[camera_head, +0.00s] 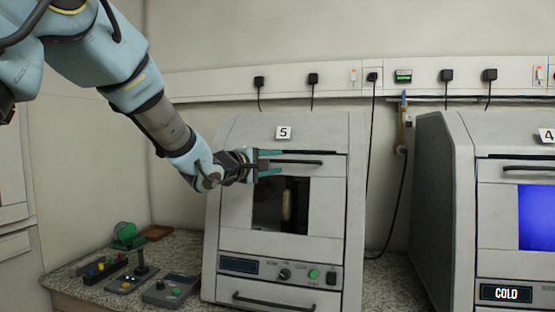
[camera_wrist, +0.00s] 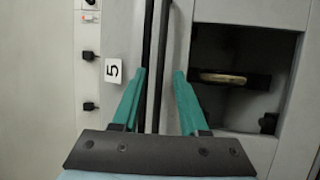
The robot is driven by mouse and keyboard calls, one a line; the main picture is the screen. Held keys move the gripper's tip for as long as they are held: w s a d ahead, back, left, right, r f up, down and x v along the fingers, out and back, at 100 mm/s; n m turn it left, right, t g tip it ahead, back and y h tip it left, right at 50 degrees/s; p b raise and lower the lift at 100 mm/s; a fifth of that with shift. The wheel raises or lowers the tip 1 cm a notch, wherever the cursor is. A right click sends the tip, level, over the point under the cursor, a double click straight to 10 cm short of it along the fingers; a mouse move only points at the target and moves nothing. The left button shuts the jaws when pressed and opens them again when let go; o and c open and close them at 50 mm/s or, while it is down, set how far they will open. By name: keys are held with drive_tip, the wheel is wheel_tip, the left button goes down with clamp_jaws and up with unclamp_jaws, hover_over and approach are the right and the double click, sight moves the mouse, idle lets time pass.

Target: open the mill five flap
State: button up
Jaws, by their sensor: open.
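Mill five (camera_head: 228,215) is a grey box on the counter, marked by a "5" label (camera_head: 283,132). Its flap (camera_head: 325,195) looks flush with the front and has a dark window or opening (camera_head: 270,215); I cannot tell if it is glazed. A dark bar handle (camera_head: 308,162) runs across the flap's top, below a dark slot. My gripper (camera_head: 280,162) is at the handle's left part, its teal fingers open, one above and one below. In the wrist view, the handle (camera_wrist: 163,50) runs between the fingertips (camera_wrist: 160,72). Contact is not clear.
A second mill (camera_head: 440,190) with a blue window and a "COLD" display (camera_head: 506,293) stands to the right, with a gap between. Small control boxes (camera_head: 170,290) and a green round device (camera_head: 125,232) sit on the counter at left. A cable hangs in the gap.

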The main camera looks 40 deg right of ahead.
drive_tip(key=shift+w+d, duration=0.15)
drive_tip(key=shift+d, duration=0.7)
drive_tip(key=shift+c, duration=0.3)
clamp_jaws()
drive_tip(key=shift+f, duration=0.1)
idle(0.4)
